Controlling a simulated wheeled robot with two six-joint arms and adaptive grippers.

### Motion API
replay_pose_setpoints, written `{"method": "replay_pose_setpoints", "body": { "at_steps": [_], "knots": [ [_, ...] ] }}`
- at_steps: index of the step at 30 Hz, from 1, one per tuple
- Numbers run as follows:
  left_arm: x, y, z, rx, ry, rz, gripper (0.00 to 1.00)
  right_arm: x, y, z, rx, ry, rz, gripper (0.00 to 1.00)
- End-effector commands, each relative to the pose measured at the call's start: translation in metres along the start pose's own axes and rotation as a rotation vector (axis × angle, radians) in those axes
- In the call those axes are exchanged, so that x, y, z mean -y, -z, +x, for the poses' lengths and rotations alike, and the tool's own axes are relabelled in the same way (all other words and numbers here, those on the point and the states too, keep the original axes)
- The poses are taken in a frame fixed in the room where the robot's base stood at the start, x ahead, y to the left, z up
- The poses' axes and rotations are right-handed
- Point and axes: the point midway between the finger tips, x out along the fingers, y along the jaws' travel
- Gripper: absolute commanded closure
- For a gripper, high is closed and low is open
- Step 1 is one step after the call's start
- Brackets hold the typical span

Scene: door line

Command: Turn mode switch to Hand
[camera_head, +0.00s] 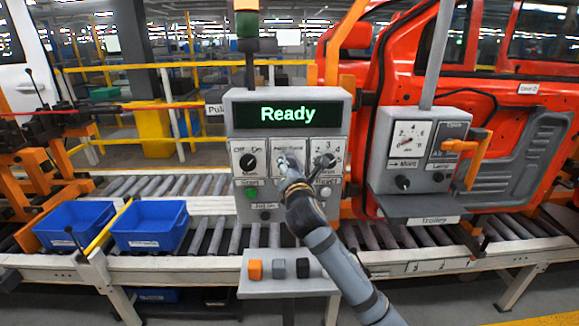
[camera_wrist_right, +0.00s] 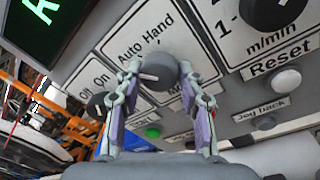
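The mode switch (camera_wrist_right: 158,72) is a dark round knob with a white pointer line, under the label "Auto Hand" in the right wrist view. Its pointer is turned toward the Auto side. My right gripper (camera_wrist_right: 160,76) has one finger on each side of this knob, its tips close to the knob's edges. I cannot tell whether both tips press on it. In the head view my right gripper (camera_head: 288,163) is at the middle of the grey control panel (camera_head: 228,122) and hides most of the switch. My left gripper is out of view.
An Off/On knob (camera_head: 248,163) is left of the switch and a speed knob (camera_head: 325,160) right of it. A green Start button (camera_head: 250,193) is below. The display (camera_head: 287,114) reads "Ready". A trolley panel (camera_head: 420,150) stands to the right, before a red door (camera_head: 525,120).

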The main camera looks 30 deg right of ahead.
Motion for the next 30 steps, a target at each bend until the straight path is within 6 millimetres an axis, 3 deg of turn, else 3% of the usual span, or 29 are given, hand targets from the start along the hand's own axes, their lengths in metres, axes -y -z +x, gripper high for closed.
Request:
{"method": "replay_pose_setpoints", "body": {
  "at_steps": [1, 5, 17, 30],
  "knots": [
    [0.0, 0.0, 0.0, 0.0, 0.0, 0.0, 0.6, 0.001, 0.0, 0.0, -0.001, 0.001, 0.0, 0.77],
    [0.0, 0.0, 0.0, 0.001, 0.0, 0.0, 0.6, 0.001, 0.0, 0.0, -0.001, 0.002, 0.0, 0.93],
    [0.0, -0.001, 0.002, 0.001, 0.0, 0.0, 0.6, 0.001, 0.002, 0.0, 0.006, -0.006, 0.097, 0.93],
    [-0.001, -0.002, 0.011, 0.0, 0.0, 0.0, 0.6, 0.001, 0.003, 0.0, 0.038, -0.032, 0.477, 0.93]
  ]
}}
